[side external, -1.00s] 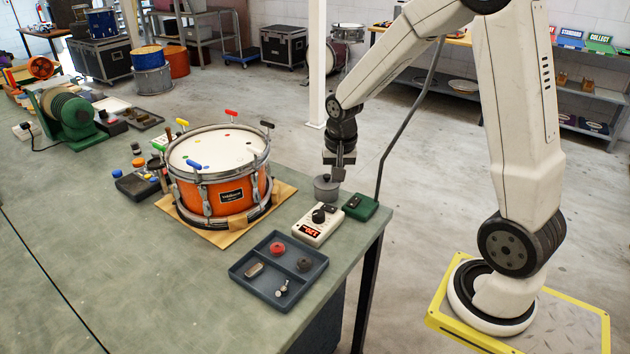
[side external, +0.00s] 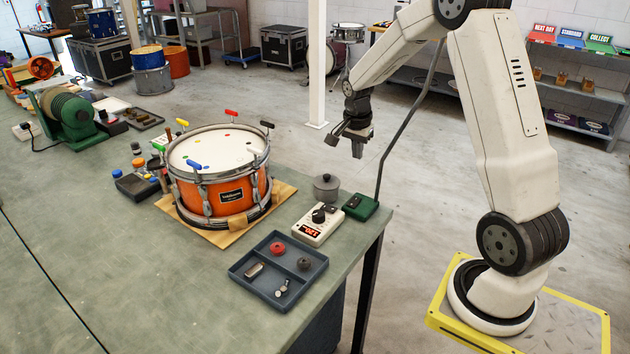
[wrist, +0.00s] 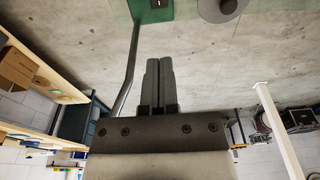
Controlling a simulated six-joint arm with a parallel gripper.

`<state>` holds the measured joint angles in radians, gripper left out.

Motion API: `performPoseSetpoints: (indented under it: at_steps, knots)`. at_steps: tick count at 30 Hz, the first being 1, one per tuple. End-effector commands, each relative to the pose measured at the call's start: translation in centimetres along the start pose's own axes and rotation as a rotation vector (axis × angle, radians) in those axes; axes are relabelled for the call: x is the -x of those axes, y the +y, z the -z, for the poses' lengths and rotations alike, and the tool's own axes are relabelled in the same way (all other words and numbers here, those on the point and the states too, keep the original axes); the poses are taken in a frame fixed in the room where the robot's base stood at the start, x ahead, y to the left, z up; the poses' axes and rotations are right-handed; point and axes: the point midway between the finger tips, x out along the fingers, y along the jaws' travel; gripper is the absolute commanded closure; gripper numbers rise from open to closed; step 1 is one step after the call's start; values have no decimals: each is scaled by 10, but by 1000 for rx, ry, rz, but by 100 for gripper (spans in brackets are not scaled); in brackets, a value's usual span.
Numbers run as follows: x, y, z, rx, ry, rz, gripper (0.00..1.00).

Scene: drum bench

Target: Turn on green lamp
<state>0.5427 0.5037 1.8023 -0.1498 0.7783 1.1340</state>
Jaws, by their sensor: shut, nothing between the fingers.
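A green box (side external: 360,207) with a small dark switch on top sits at the bench's right corner. A thin dark stem (side external: 401,135) rises from beside it and passes behind my arm; I cannot see a lamp head. In the wrist view the green box (wrist: 158,12) is at the top edge, with the stem (wrist: 130,70) running down from it. My gripper (side external: 357,152) is above and behind the box, apart from it. Its fingers (wrist: 158,62) are together and empty in the wrist view.
A grey lidded pot (side external: 326,188) and a white box with a dial and red display (side external: 316,225) stand left of the green box. An orange drum (side external: 232,195) and a divided tray (side external: 277,275) are farther left. Open floor lies behind the bench.

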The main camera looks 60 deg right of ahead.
Motion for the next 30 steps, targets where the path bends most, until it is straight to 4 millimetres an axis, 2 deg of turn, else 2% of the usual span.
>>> performPoseSetpoints:
  at_steps: [5, 11, 30]
  knots:
    - [-4, 0, 0, 1, -1, -1, 100]
    - [-18, 0, -1, 2, -1, -2, 100]
    - [-103, 1, -1, 2, -2, -3, 100]
